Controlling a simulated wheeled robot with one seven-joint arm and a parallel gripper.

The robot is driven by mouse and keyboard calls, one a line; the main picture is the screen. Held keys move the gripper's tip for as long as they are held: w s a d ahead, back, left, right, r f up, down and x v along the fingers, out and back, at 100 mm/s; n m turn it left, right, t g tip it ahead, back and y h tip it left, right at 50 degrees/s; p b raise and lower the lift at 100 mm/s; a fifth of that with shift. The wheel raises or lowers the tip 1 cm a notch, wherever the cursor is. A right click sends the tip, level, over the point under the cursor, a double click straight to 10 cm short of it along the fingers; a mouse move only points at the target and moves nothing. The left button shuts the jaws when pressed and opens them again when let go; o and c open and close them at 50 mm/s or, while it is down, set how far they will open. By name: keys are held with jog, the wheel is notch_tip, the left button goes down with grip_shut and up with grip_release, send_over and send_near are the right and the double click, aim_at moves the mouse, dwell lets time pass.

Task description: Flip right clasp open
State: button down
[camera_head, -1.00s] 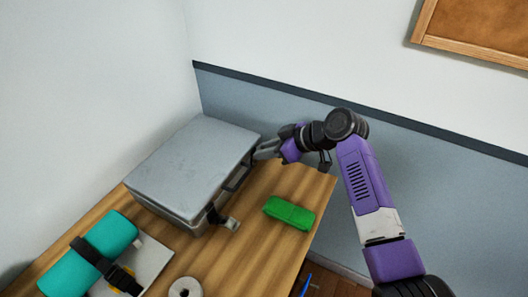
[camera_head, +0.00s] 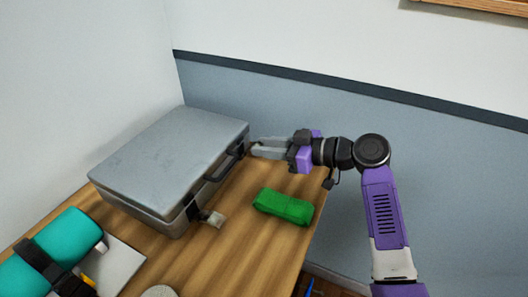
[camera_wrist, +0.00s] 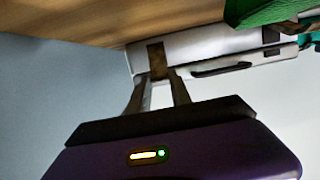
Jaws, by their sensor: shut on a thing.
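A grey metal case (camera_head: 165,155) lies closed on the wooden table, with its black handle (camera_head: 228,163) on the side facing right. The near clasp (camera_head: 212,217) hangs out from that side, flipped open. My gripper (camera_head: 256,148) is at the far end of the same side, by the right clasp. The wrist view shows the right clasp (camera_wrist: 157,58) as a brownish plate on the case front, between my fingertips (camera_wrist: 156,78). My gripper is shut on it. In the head view the fingers and case edge hide this clasp.
A green folded bundle (camera_head: 284,206) lies on the table (camera_head: 235,260) right of the case. A teal roll (camera_head: 62,240) with a black strap lies at the lower left. A grey-blue wall (camera_head: 300,115) stands close behind the arm.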

dwell(0.4)
jog(key=c, duration=1.2)
grip_release()
jog(key=shift+o, duration=0.2)
jog(key=shift+d, duration=0.1)
jog(key=shift+v, duration=3.85)
